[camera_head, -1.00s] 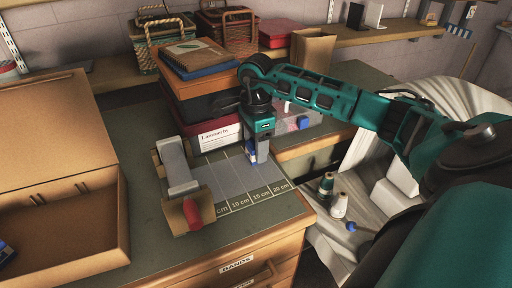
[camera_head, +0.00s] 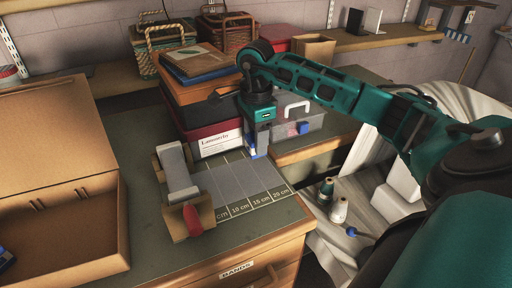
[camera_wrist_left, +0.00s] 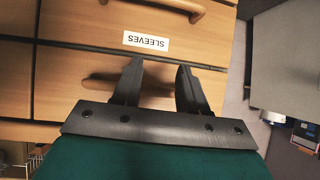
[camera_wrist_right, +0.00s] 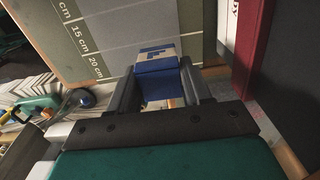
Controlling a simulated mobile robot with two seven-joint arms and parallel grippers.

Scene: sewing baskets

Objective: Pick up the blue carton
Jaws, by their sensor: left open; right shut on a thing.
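The blue carton (camera_wrist_right: 160,84) is between the fingers of my right gripper (camera_wrist_right: 163,88) in the right wrist view, with a tan band and a blue mark on its end. In the head view my right gripper (camera_head: 257,150) points down over the far right part of the ruled mat, beside the stacked boxes. Only a small blue and white part of the carton (camera_head: 252,151) shows there. I cannot tell whether it is clear of the mat. My left gripper (camera_wrist_left: 155,88) is open and empty in front of wooden drawers, and is not in the head view.
A ruled mat (camera_head: 237,182) lies on the green bench top. A grey roller stand (camera_head: 180,173) is left of it. Stacked boxes (camera_head: 217,139) stand behind, with a clear case (camera_head: 308,125) to the right. A large open cardboard box (camera_head: 122,225) is at left.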

